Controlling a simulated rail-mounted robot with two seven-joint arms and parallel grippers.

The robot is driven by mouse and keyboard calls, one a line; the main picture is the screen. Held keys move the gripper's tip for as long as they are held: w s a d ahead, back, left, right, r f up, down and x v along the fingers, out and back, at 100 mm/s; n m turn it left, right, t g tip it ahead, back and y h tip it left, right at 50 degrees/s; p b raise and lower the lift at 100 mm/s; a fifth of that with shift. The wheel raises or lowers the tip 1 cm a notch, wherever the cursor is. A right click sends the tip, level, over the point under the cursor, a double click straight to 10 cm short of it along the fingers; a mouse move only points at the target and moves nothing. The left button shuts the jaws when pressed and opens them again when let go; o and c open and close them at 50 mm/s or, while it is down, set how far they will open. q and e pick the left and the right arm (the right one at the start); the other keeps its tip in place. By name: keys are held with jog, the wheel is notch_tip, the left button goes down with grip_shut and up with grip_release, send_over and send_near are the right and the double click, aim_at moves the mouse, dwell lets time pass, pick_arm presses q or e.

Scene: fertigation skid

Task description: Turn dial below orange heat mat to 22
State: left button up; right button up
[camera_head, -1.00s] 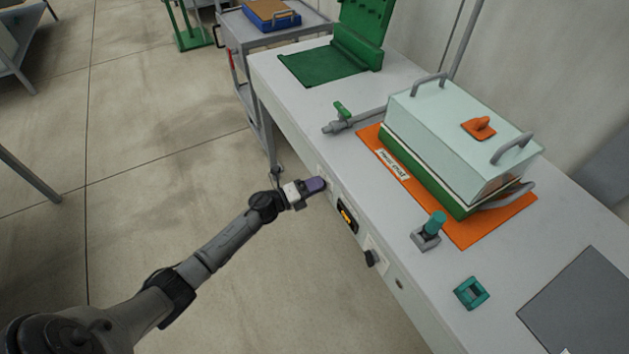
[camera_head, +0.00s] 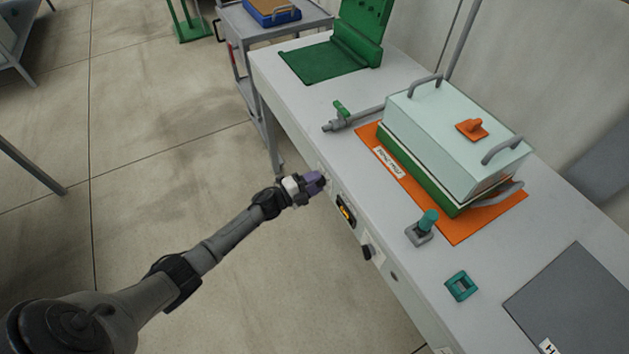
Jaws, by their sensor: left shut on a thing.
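The orange heat mat (camera_head: 458,232) lies on the bench top under a green tray with a pale lidded box. Below it, the bench's front face carries a small display with orange digits (camera_head: 346,211), too small to read. My left gripper (camera_head: 315,183), with purple fingers, is at the front face just left of the display. It is shut on a dial there, which the fingers hide, so its setting cannot be read. A second, black dial (camera_head: 367,251) sits on a pale plate to the right of the display, clear of my gripper. My right gripper is not in view.
The pale propagator box (camera_head: 455,135) has grey handles and an orange lid vent. A grey pipe with a green valve (camera_head: 342,110), a teal-topped fitting (camera_head: 427,222) and a teal square frame (camera_head: 461,286) are on the bench. The floor left of the bench is open.

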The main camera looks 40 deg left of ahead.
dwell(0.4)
pick_arm(q)
jog(key=o, duration=0.9)
jog(key=shift+o, duration=0.2)
jog(key=p+v, duration=0.3)
jog(key=v, duration=1.1)
jog(key=shift+w+d, duration=0.1)
